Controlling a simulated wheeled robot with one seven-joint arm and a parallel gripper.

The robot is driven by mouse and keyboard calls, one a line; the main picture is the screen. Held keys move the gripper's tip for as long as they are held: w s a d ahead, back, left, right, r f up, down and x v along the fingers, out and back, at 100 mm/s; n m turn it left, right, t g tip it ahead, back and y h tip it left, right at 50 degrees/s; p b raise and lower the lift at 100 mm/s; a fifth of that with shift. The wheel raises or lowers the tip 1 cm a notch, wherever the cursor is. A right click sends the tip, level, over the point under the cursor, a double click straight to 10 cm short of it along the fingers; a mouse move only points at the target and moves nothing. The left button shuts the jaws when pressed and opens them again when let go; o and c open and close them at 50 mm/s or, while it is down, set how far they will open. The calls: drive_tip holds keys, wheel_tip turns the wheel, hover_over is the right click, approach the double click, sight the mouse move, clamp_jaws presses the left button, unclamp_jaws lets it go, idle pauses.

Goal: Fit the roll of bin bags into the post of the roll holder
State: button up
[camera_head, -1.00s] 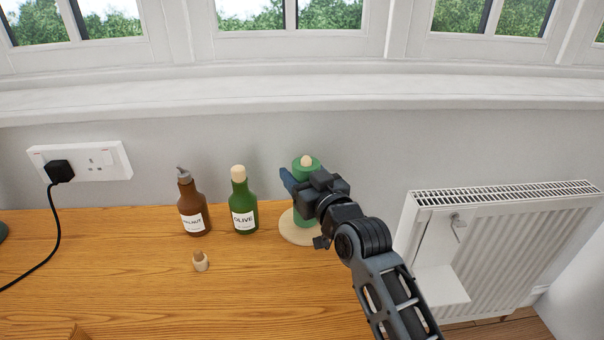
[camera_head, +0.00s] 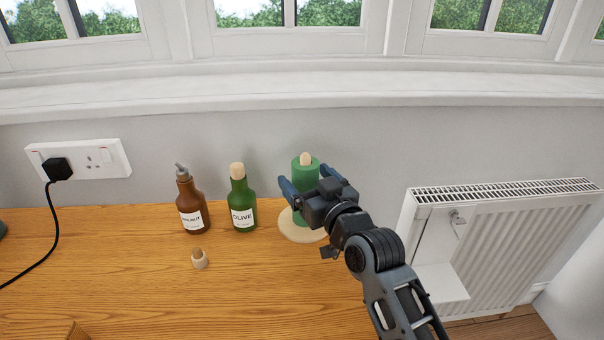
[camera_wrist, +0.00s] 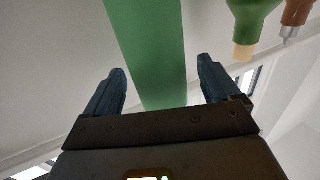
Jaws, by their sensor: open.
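The green roll of bin bags (camera_head: 306,172) stands upright around the post of the roll holder, whose pale rounded tip (camera_head: 306,158) shows above the roll's top. The holder's round pale base (camera_head: 291,232) rests on the wooden counter. The roll's lower part is partly hidden by my gripper. My gripper (camera_head: 305,186) is open, with its blue fingers on either side of the roll. In the wrist view the green roll (camera_wrist: 148,50) passes between the spread fingers (camera_wrist: 160,88), with gaps on both sides.
A green olive bottle (camera_head: 242,200) and a brown walnut bottle (camera_head: 190,205) stand to the left. A small cork stopper (camera_head: 199,259) is on the counter (camera_head: 130,270) in front of them. A radiator (camera_head: 510,250) is at the right, and the wall is close behind.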

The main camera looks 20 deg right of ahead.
drive_tip(key=s, duration=0.4)
drive_tip(key=shift+s+d, duration=0.2)
drive_tip(key=shift+s, duration=0.2)
